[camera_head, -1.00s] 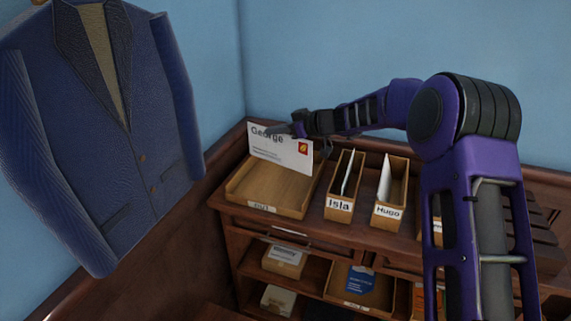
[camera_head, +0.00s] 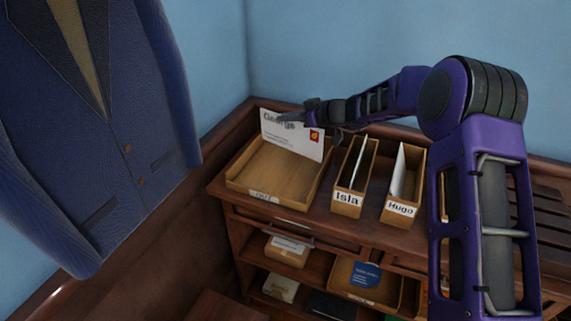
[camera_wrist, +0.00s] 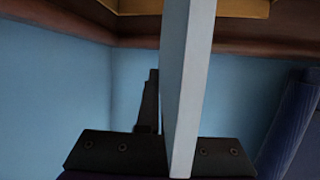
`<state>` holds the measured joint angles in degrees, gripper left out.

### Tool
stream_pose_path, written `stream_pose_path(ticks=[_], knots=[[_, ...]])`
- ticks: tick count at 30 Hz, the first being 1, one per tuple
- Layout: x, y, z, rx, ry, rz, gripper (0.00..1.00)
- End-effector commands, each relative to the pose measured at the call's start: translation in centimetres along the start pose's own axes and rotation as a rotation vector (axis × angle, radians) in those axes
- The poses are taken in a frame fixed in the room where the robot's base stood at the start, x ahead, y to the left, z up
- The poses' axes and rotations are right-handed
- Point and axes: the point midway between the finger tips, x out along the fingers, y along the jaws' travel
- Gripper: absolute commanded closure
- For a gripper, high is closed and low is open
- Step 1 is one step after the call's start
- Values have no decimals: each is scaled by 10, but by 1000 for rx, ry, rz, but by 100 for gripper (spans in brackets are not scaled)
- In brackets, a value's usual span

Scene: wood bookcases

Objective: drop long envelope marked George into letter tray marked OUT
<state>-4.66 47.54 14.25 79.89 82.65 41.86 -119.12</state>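The long white envelope marked George (camera_head: 292,137) stands roughly upright over the back part of a shallow wooden letter tray (camera_head: 254,185). The tray has a small label on its front that seems to read OUT. My gripper (camera_head: 300,119) is shut on the envelope's upper edge. In the wrist view the envelope (camera_wrist: 188,85) shows edge-on between the fingers; one dark finger (camera_wrist: 149,105) is visible and the other is hidden. Whether the envelope's lower edge touches the tray floor I cannot tell.
Wooden letter boxes marked Isla (camera_head: 347,199) and Hugo (camera_head: 399,208) stand right of the tray, each holding envelopes. A blue jacket (camera_head: 95,130) hangs at the left. Lower shelves hold boxes and another tray (camera_head: 345,286).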

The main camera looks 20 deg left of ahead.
Motion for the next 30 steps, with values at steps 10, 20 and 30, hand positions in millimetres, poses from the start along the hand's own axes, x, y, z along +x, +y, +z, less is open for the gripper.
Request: stream_pose_path(ticks=[10, 20, 30], knots=[[3, 0, 8, 1, 0, 0, 100], [3, 0, 8, 0, 0, 0, 62], [-2, 0, 8, 0, 0, 1, 62]])
